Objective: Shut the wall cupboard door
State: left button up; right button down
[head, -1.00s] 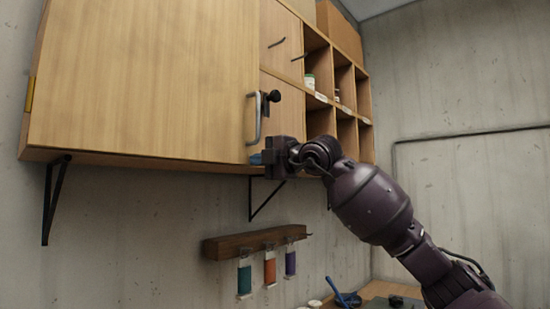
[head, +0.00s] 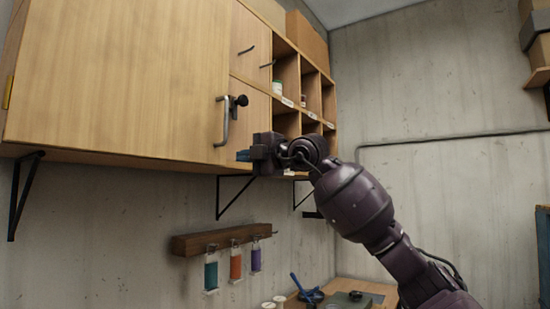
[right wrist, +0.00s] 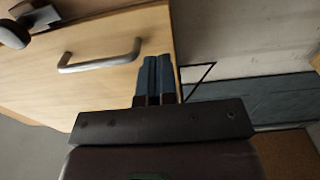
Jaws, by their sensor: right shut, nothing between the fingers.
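The wall cupboard door (head: 120,75) is a large pale wooden panel at the left of the head view. It looks flush with the cupboard front, and I see no clear gap at its right edge. Its grey bar handle (head: 226,122) is near that edge; the handle also shows in the right wrist view (right wrist: 98,58). My right gripper (head: 243,155) is shut and empty, its blue fingertips below and right of the handle, near the door's lower right corner. In the right wrist view its fingers (right wrist: 157,78) are together; contact with the door cannot be told. My left gripper is not in view.
A black knob (head: 240,100) sits right beside the handle. Open cubbyholes (head: 287,75) continue to the right. Black brackets (head: 20,190) hang below the cupboard. A wooden rack (head: 220,238) with several coloured spools is on the wall beneath. Boxes (head: 538,50) are at the upper right.

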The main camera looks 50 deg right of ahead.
jog(key=s+d+b, duration=0.1)
jog(key=s, duration=0.6)
jog(key=shift+s+f, duration=0.15)
jog(key=shift+f, duration=0.05)
jog(key=shift+d, duration=0.1)
